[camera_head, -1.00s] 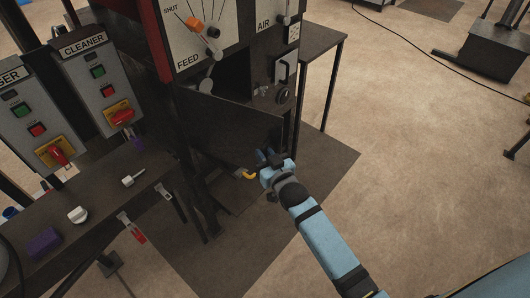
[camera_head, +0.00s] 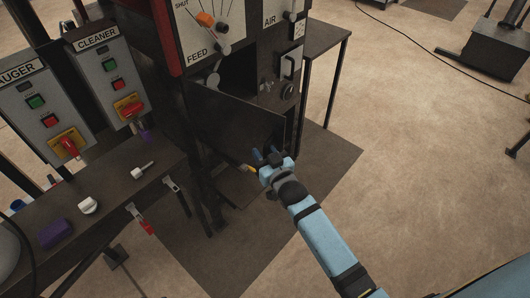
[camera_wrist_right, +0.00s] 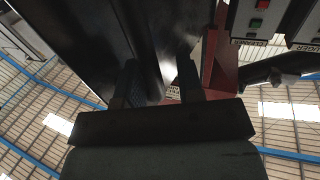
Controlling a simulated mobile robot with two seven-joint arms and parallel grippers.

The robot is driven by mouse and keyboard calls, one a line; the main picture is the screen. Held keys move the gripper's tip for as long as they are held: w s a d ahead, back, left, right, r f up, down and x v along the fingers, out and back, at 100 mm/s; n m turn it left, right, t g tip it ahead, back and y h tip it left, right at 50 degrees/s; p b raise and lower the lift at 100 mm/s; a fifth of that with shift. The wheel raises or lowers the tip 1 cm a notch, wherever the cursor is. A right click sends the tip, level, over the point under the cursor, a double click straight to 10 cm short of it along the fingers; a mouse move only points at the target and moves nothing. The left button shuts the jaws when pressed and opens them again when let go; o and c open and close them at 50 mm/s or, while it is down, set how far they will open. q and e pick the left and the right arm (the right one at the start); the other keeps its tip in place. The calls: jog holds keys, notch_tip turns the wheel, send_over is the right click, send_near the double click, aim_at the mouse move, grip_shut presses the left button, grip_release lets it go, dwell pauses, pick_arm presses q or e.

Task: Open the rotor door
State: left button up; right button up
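The rotor door, a dark flat panel (camera_head: 232,122), stands ajar on the front of the black machine. A dark opening (camera_head: 240,72) shows above and behind its top edge. My right gripper (camera_head: 267,157) is at the door's lower right corner, on its near side. In the right wrist view its two fingers (camera_wrist_right: 157,85) stand apart with a gap between them, close to a dark panel (camera_wrist_right: 105,40). Nothing is clearly held, and I cannot tell whether the fingers touch the door. My left gripper is not in view.
A small yellow part (camera_head: 249,170) shows beside my right gripper. A dark bench (camera_head: 115,200) with a purple block (camera_head: 55,233) and small knobs is at left, below the control boxes (camera_head: 108,75). A side table (camera_head: 320,42) stands right of the machine.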

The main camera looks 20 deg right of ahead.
jog(key=shift+w+r, duration=0.15)
jog(key=shift+r, duration=0.3)
jog(key=shift+s+d+f, duration=0.15)
jog(key=shift+s+f, duration=0.1)
jog(key=shift+s, duration=0.35)
jog(key=s+d+b, duration=0.1)
jog(key=s, duration=1.1)
jog(key=shift+s+d+f+b, duration=0.15)
jog(key=shift+s+d+b, duration=0.15)
jog(key=shift+s+b, duration=0.1)
jog(key=shift+w, duration=0.1)
jog(key=s+a+f+n+g+p, duration=0.1)
jog(key=s+f+g+p, duration=0.4)
jog(key=s, duration=0.9)
notch_tip(320, 180, down, 4)
jog(key=shift+a+r+g+y, duration=0.15)
jog(key=shift+g+y, duration=0.15)
jog(key=shift+g, duration=0.6)
